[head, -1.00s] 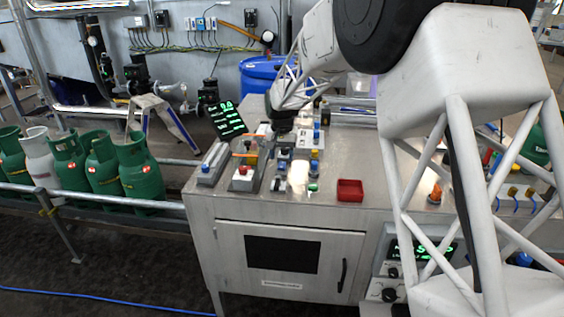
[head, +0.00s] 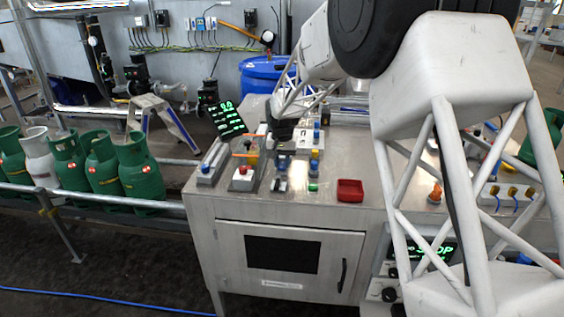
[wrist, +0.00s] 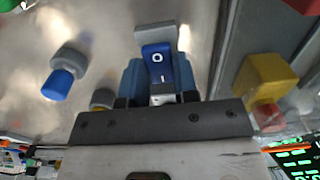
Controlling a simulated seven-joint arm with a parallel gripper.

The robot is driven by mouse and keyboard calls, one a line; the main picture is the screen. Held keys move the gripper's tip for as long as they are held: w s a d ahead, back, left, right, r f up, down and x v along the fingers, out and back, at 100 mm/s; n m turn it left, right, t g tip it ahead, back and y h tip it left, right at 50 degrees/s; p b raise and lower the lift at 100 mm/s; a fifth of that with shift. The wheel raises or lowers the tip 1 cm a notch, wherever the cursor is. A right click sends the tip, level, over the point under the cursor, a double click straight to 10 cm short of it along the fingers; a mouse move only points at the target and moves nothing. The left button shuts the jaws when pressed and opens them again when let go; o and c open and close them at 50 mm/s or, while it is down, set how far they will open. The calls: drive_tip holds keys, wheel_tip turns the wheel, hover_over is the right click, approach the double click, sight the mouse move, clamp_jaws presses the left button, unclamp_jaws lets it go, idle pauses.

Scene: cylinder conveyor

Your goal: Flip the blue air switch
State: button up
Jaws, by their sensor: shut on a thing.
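The blue air switch (wrist: 157,62) shows in the wrist view as a blue rocker marked O and I, on a pale grey base. My gripper (wrist: 160,84) has its blue fingers on both sides of the rocker and is shut on it. The lower part of the switch is hidden by the gripper body. In the head view my gripper (head: 283,146) points down over the controls on the metal cabinet top (head: 340,160); the switch cannot be made out clearly there.
In the wrist view a blue-tipped knob (wrist: 58,84) stands to the left and a yellow block (wrist: 266,75) with a red part to the right. In the head view a red tray (head: 350,190) and a red button box (head: 243,178) are nearby. Green gas cylinders (head: 140,170) stand at left.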

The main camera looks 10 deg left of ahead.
sight(281, 169)
drive_tip(key=shift+s, duration=0.1)
drive_tip(key=shift+s+t, duration=0.15)
drive_tip(key=shift+t, duration=1.05)
drive_tip(key=o, duration=0.9)
drive_tip(key=shift+v, duration=3.95)
drive_tip(key=shift+s, duration=0.1)
